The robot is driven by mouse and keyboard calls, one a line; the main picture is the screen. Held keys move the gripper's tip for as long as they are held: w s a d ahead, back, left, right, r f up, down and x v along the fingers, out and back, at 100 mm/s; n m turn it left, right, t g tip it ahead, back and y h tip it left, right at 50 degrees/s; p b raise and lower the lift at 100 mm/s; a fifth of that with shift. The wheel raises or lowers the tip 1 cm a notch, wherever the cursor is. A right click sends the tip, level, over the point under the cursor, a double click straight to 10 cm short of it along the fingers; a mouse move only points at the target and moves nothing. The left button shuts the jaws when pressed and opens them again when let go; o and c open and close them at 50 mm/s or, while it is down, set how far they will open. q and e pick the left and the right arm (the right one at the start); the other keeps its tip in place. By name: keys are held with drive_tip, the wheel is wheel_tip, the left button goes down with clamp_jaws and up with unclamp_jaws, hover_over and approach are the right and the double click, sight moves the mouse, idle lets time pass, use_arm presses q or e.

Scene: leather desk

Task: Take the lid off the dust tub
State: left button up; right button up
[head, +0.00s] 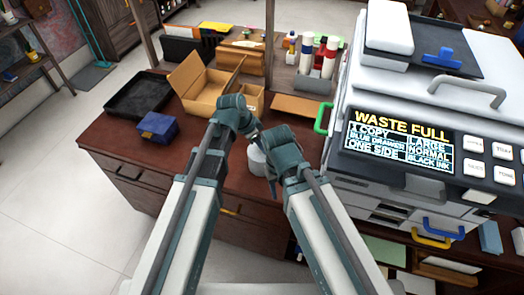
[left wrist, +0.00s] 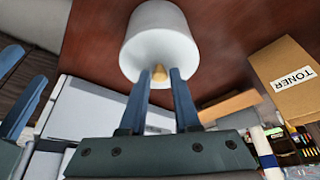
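The dust tub (head: 257,160) is a white cylinder on the brown desk, between my two grippers and partly hidden by them. In the left wrist view the tub (left wrist: 160,22) shows its round white lid (left wrist: 158,52) with a small tan knob (left wrist: 159,72). The lid looks seated on the tub. My left gripper (left wrist: 160,75) has one finger on each side of the knob, with a narrow gap or none; I cannot tell whether they touch it. My right gripper (head: 270,184) is low beside the tub. In the left wrist view its fingers (left wrist: 32,65) are apart and empty.
A black tray (head: 138,95) and a blue box (head: 157,127) are at the left. A large copier (head: 430,110) stands close on the right.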

use_arm(q)
clamp_jaws()
drive_tip(key=shift+r, duration=0.1)
wheel_tip(320, 180, up, 10)
drive_tip(key=p, duration=1)
